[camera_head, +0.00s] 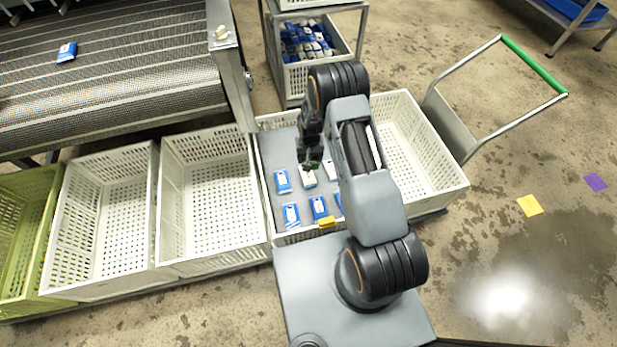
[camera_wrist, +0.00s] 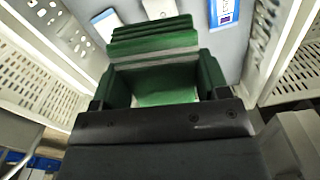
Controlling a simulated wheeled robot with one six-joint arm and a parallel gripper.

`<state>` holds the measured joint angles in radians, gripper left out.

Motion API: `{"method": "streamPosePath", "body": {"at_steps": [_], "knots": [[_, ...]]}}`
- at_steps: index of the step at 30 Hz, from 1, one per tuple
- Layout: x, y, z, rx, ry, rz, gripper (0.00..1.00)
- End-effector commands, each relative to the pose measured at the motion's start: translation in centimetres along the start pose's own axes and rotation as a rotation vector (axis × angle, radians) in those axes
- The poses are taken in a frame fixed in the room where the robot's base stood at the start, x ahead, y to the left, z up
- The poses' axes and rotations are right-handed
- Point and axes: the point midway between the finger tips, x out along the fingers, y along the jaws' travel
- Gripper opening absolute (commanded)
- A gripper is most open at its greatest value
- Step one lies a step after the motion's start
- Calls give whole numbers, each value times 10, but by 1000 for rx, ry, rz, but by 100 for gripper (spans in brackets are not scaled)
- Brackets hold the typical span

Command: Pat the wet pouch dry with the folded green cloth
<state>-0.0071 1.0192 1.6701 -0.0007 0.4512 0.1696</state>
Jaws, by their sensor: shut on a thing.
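My gripper (camera_head: 312,158) is shut on the folded green cloth (camera_wrist: 152,40), whose stacked layers fill the space ahead of the jaws in the wrist view. The cloth is low over the grey bed of a white crate. A pale pouch (camera_head: 309,180) lies just under and in front of it; I cannot tell whether they touch. Blue-and-white pouches (camera_head: 282,181) lie flat in rows on the same bed, one of them at the top of the wrist view (camera_wrist: 226,12). My arm hides part of the right side. Which pouch is wet cannot be made out.
The crate's walls (camera_head: 262,200) surround the bed, with a yellow tag (camera_head: 327,222) on its front rim. Empty white crates (camera_head: 210,250) stand left, and an empty crate (camera_head: 440,160) stands right. A mesh conveyor (camera_head: 120,90) is behind; a green-handled trolley (camera_head: 535,65) stands right.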

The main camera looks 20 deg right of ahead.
Motion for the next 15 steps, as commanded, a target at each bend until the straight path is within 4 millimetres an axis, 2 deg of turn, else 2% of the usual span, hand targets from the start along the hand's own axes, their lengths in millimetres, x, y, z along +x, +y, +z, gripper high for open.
{"method": "streamPosePath", "body": {"at_steps": [1, 6, 9, 15], "knots": [[30, -1, -3, 7, -1, 0, 50], [68, -2, -10, 30, 1, 0, 50], [79, -2, -12, 37, 2, 0, 50], [89, -2, -13, 43, 1, 0, 50]]}}
